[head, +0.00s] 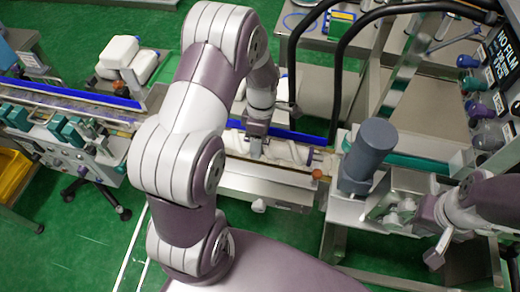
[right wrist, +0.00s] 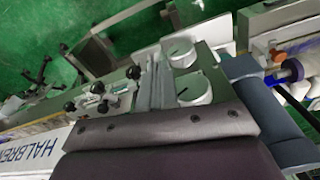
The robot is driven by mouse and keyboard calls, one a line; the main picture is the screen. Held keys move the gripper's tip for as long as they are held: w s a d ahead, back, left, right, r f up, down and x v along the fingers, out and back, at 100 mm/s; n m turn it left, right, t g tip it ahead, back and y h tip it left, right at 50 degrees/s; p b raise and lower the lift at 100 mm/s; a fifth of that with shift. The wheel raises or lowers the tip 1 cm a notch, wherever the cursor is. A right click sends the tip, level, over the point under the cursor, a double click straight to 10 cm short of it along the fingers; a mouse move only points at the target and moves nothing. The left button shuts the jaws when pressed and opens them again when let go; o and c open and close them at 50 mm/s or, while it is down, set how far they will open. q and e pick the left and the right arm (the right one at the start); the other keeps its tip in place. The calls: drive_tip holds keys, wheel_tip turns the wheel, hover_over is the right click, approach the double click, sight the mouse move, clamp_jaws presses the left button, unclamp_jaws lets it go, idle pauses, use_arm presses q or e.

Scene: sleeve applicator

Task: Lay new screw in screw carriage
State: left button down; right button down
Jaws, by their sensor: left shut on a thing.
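A white spiral screw (head: 285,152) lies along the machine's bed at the middle of the head view, in front of a blue rail. My left gripper (head: 257,147) reaches down from above and is shut on the screw near its left part. Its fingertips are small and partly hidden. The screw carriage (head: 265,185) is the metal bed under the screw; whether the screw rests fully in it cannot be told.
A grey cylinder (head: 370,148) stands right of the screw, with an orange knob (head: 317,174) beside it. A control panel (head: 490,85) is at the right. A conveyor with a blue guard (head: 97,95) runs left. White bottles (head: 120,52) stand behind it.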

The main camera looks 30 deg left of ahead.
use_arm(q)
wheel_tip(320, 180, down, 6)
drive_tip(key=shift+w+r+p, duration=0.1)
drive_tip(key=shift+r+p, duration=0.05)
drive_tip(key=shift+p, duration=0.2)
drive_tip(key=shift+c, duration=1.7)
unclamp_jaws()
